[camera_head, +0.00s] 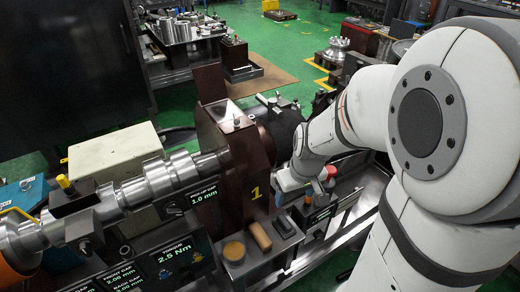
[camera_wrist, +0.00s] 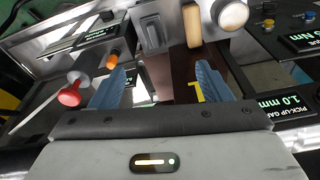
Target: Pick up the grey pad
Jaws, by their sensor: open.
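The grey pad (camera_head: 284,227) lies on a small metal tray in front of the brown fixture block, to the right of a tan block. In the wrist view the grey pad (camera_wrist: 152,31) is at the top centre, beyond the fingertips. My gripper (camera_wrist: 161,78) is open, with two blue fingers spread wide and nothing between them. In the head view my gripper (camera_head: 287,187) is by the fixture's right side, above the tray level and apart from the pad. My arm partly hides its fingers there.
A tan block (camera_head: 260,236) and a round tan disc (camera_head: 234,250) share the tray (camera_head: 258,262) with the pad. The brown fixture block (camera_head: 230,165) stands close behind.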

